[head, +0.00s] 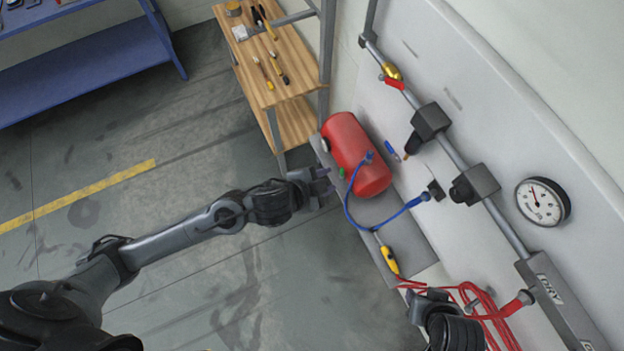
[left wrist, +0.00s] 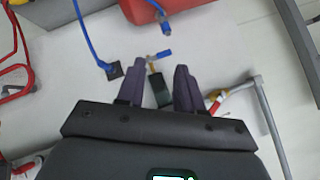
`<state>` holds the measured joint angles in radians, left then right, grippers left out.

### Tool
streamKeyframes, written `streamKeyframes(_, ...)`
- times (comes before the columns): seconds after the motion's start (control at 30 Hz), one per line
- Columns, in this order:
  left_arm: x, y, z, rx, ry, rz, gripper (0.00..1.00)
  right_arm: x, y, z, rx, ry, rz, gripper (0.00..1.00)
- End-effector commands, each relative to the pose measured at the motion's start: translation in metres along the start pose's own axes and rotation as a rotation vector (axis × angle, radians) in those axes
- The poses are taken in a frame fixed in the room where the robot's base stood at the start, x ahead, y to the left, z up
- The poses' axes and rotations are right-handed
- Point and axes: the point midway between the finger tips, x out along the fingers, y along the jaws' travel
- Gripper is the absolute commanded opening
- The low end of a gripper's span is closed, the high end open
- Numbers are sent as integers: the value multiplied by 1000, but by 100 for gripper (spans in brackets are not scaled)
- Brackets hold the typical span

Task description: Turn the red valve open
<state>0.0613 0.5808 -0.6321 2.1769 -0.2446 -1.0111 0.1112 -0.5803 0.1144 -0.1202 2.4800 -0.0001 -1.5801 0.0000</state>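The red valve handle (head: 394,83) sits beside a brass body on the grey wall pipe, upper middle of the head view. In the left wrist view a red piece (left wrist: 216,104) beside the pipe, right of the fingers, looks like this handle, though it is small and partly hidden. My left gripper (head: 325,183) is open and empty, below and left of the valve, near the red tank; its two spread fingers also show in the left wrist view (left wrist: 158,88). My right gripper (head: 425,294) is at the bottom by the red hose; its fingers are unclear.
The red tank (head: 352,150) with a blue hose (head: 350,212) lies near my left gripper. A wooden shelf (head: 285,70) with tools stands behind it. Dark boxes (head: 430,121) and a gauge (head: 542,201) are along the pipe. The floor at left is open.

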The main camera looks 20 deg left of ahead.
Motion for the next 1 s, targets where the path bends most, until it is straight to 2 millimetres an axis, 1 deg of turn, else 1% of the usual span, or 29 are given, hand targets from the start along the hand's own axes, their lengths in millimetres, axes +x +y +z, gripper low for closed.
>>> streamKeyframes(0.1, -6, -1, 12, -37, -39, -11, 36, 0, 0, 0, 0, 0, 0, 43)
streamKeyframes(0.23, -11, -2, 22, -59, -68, -18, 36, 0, 0, 0, 0, 0, 1, 43)
streamKeyframes(0.4, -14, -4, 26, -72, -84, -24, 36, 0, 1, 0, -4, 0, 3, 43)
streamKeyframes(0.67, -14, -4, 27, -74, -87, -25, 36, 0, 2, 0, -9, -1, 8, 43)
streamKeyframes(0.7, -14, -4, 27, -74, -87, -25, 35, 0, 2, 0, -9, -1, 8, 43)
streamKeyframes(0.93, -14, -4, 25, -84, -75, -24, 0, 0, 2, 0, -9, -1, 7, 43)
streamKeyframes(1.0, -13, -4, 18, -92, -41, -22, 0, 0, 2, 0, -8, -1, 6, 43)
